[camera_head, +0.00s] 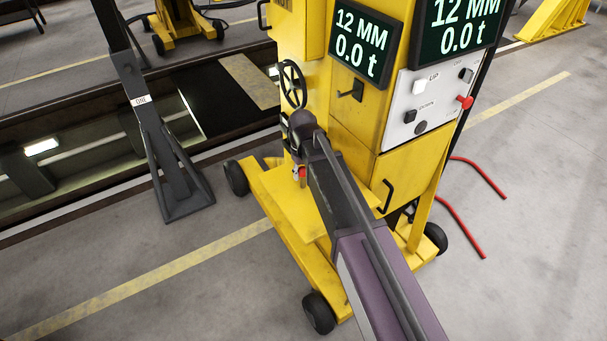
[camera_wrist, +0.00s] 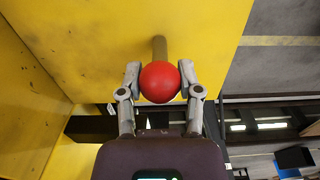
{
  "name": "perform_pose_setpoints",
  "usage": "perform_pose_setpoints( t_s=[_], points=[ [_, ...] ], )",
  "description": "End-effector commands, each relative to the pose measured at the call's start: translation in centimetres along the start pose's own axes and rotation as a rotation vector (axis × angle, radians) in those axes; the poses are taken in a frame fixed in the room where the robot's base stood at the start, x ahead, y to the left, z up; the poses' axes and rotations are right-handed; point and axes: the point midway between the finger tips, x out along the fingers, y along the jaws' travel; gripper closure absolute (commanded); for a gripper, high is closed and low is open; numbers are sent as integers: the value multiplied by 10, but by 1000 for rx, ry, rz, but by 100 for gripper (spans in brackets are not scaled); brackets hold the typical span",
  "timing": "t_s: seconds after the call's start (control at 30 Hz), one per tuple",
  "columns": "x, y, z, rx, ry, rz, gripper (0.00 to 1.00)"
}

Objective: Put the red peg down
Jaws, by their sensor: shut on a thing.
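The red peg (camera_wrist: 160,82) has a round red head and a grey-brown shaft. In the wrist view my gripper (camera_wrist: 160,71) is shut on the head, one finger on each side. The shaft points away from my wrist towards a yellow surface (camera_wrist: 90,45); I cannot tell whether its tip touches or enters it. In the head view the peg (camera_head: 302,172) is a small red spot by the yellow lifting jack (camera_head: 345,120), above its yellow base (camera_head: 285,205). My arm hides most of my gripper there.
The jack has a black handwheel (camera_head: 292,84), two displays reading 12 MM and 0.0 t, and a control panel (camera_head: 425,95). A dark stand (camera_head: 178,180) stands left, beside a floor pit (camera_head: 70,160). Red hoses (camera_head: 462,226) lie at right. Front-left floor is clear.

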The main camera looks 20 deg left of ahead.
Motion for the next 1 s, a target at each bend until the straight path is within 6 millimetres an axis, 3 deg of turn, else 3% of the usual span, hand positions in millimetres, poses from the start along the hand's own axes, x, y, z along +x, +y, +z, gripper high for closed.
perform_pose_setpoints(
  t_s=[0.33,0.37,0.47,1.0],
  points=[
    [4,0,0,0,0,0,100],
    [3,0,0,0,0,0,48],
    [3,0,0,0,0,0,20],
    [0,0,0,0,0,0,20]
  ],
)
